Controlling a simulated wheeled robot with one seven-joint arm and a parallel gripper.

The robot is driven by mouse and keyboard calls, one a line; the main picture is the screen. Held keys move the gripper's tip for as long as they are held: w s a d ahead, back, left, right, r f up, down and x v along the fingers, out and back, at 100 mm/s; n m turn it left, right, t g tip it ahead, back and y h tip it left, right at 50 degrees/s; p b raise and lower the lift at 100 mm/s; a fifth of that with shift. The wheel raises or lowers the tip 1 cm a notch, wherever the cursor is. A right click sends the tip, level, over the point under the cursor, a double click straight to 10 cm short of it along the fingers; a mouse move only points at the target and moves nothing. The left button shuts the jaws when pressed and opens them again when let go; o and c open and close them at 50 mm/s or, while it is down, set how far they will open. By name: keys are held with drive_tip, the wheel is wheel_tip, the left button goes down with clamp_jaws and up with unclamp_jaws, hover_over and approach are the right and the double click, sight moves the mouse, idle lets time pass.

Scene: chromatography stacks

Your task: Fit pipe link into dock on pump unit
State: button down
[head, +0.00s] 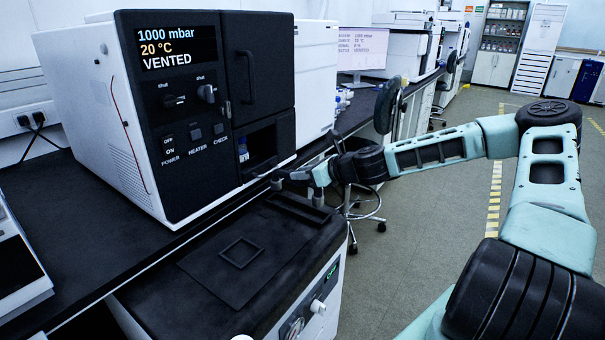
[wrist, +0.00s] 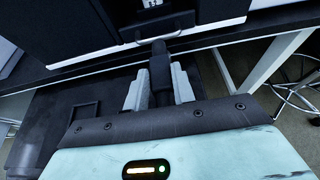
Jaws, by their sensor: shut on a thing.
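My gripper (head: 312,180) is in front of the instrument's lower right opening, above the back right of the pump unit (head: 335,300). In the wrist view its pale grey jaws (wrist: 159,88) are shut on a dark piece, which I take as the pipe link (wrist: 160,68). The link reaches forward from the jaws towards the instrument; its far end is hard to make out. The pump unit has a dark top with a small raised square frame (head: 241,252) and a longer rectangular one (head: 298,208). I cannot tell which is the dock. The square frame also shows in the wrist view (wrist: 83,115).
The black-fronted instrument (head: 190,190) stands on the dark bench (head: 45,190), its screen reading vented. Its lower opening (head: 262,145) holds small vials. The bench edge runs close behind the pump unit. A stool (head: 365,205) stands to the right; floor is free beyond.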

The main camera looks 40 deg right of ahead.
drive_tip(key=shift+f+b, duration=0.7)
drive_tip(key=shift+f, duration=0.2)
drive_tip(key=shift+f+b, duration=0.45)
drive_tip(key=shift+f, duration=1)
drive_tip(key=shift+f, duration=0.25)
drive_tip(key=c, duration=1.1)
unclamp_jaws()
drive_tip(key=shift+s, duration=0.15)
drive_tip(key=p+v, duration=0.2)
drive_tip(key=v, duration=1.5)
drive_tip(key=shift+d+r, duration=0.1)
